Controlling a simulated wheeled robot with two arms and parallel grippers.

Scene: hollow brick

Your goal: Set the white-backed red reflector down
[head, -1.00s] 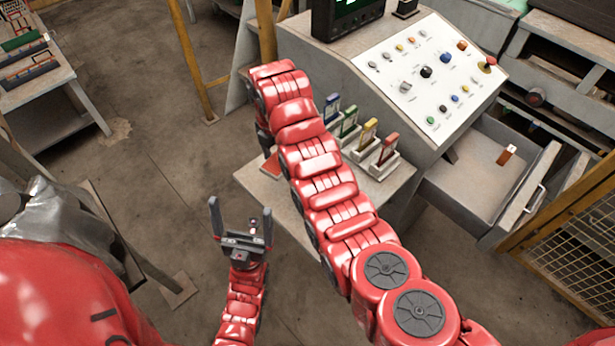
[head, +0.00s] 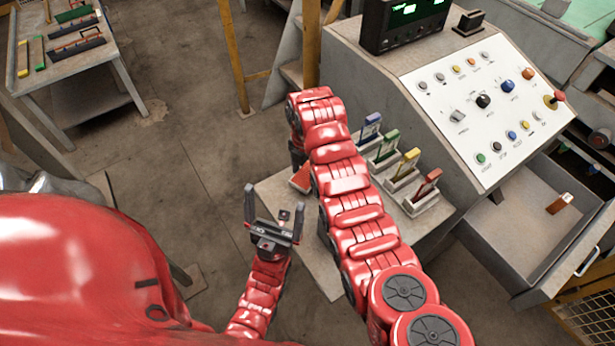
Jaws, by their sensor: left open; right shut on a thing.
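My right arm reaches across the picture, and its wrist bends down at the far end. My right gripper (head: 298,158) is mostly hidden behind this arm. A flat red piece (head: 300,179), which looks like the red reflector, shows just below it over the left end of the grey shelf (head: 275,186). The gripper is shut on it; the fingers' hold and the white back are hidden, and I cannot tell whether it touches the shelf. My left gripper (head: 273,219) is open and empty, fingers up, in front of the shelf's left edge.
Blue, green, yellow and red tagged holders (head: 396,160) stand in a row on the shelf, right of my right arm. A sloped button panel (head: 490,105) rises behind. An open drawer (head: 500,235) at the right holds a small orange-red and white piece (head: 560,203). A side table (head: 60,80) stands far left.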

